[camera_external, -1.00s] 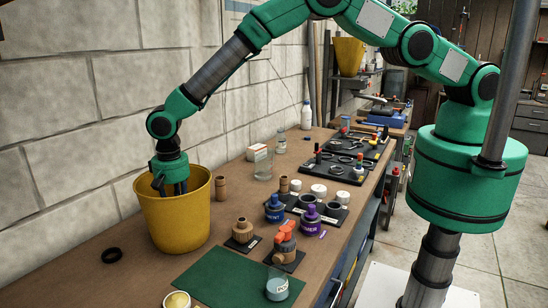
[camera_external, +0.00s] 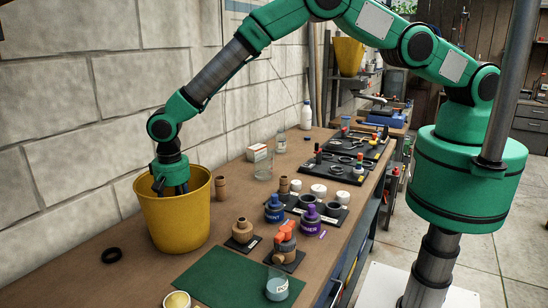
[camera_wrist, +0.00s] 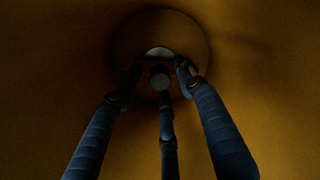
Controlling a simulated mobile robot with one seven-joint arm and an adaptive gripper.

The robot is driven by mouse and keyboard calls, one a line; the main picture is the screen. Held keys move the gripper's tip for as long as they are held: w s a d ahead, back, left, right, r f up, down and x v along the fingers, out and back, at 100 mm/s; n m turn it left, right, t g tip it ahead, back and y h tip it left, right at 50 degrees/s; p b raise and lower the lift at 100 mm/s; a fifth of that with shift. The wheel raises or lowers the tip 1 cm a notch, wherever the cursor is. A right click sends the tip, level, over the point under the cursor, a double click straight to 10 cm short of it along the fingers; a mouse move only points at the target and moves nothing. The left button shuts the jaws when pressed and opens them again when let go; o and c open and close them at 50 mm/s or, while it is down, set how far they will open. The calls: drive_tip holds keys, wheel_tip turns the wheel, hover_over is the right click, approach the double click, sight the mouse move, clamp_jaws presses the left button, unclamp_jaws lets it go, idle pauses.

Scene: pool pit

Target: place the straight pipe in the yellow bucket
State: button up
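The yellow bucket (camera_external: 178,222) stands upright on the bench beside the wall in the external view. My gripper (camera_wrist: 158,68) reaches down inside it, and the bucket's front wall hides the fingertips in the external view. In the wrist view three dark fingers point toward the dim bucket floor, with their tips near one another. A pale round shape (camera_wrist: 160,52) shows between or beyond the tips. I cannot tell whether it is a pipe, or whether it is held. A short brown cylinder (camera_external: 220,189) stands just right of the bucket; I cannot tell whether it is the straight pipe.
A black ring (camera_external: 111,255) lies left of the bucket. A brown fitting (camera_external: 242,232), an orange-handled valve (camera_external: 286,243), blue (camera_external: 274,209) and purple (camera_external: 310,220) jars, and a green mat (camera_external: 228,280) occupy the bench to the right and front. The wall is close behind the bucket.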

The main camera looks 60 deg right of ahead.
drive_tip(key=shift+r, duration=0.1)
wheel_tip(320, 180, up, 12)
drive_tip(key=b, duration=0.1)
idle(0.6)
idle(0.6)
